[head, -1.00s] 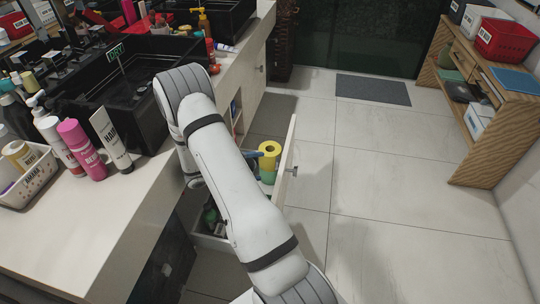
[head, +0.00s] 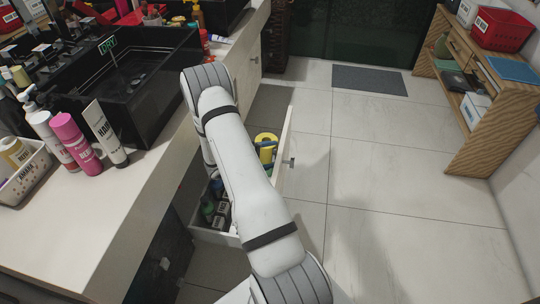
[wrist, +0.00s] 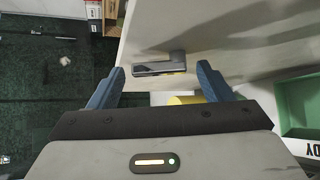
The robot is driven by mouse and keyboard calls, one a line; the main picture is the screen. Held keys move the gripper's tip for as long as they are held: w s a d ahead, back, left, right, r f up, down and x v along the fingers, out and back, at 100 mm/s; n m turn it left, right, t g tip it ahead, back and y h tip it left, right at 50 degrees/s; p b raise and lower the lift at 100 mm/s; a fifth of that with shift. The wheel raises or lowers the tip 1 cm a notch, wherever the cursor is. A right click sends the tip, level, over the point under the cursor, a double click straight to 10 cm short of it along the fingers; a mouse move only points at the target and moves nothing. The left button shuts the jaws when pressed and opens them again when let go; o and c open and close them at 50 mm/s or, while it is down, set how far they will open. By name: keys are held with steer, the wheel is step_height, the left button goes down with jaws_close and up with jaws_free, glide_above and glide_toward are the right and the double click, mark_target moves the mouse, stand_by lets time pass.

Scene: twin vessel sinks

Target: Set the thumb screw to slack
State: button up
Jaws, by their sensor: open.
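I cannot make out a thumb screw for certain in either view. In the wrist view my gripper (wrist: 160,70) is open, with its two blue fingers spread wide and nothing held. A small grey metal piece (wrist: 152,69) with a yellow patch on its lower edge shows between the fingertips, against a pale panel (wrist: 225,35); I cannot tell whether it is a handle or something else. In the head view my arm hides most of the gripper; a bit of blue shows by the yellow roll in the open drawer.
The open drawer (head: 284,150) holds a yellow roll (head: 266,140) and several dark bottles (head: 208,208). A handle (head: 290,162) sits on its front. Bottles and a basket (head: 27,178) stand on the counter by the black sink (head: 150,95). The floor to the right is clear.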

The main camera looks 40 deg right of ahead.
steer(key=shift+c, duration=0.4)
steer(key=c, duration=0.9)
steer(key=shift+w+d+f+n+g+y+p, duration=0.15)
steer(key=shift+n+g+y+p, duration=0.2)
steer(key=shift+n+y, duration=0.35)
steer(key=shift+w+d+r+n+g+y+p, duration=0.2)
steer(key=shift+n+y+p, duration=0.25)
steer(key=shift+y, duration=0.45)
steer(key=o, duration=1)
steer(key=shift+f, duration=0.2)
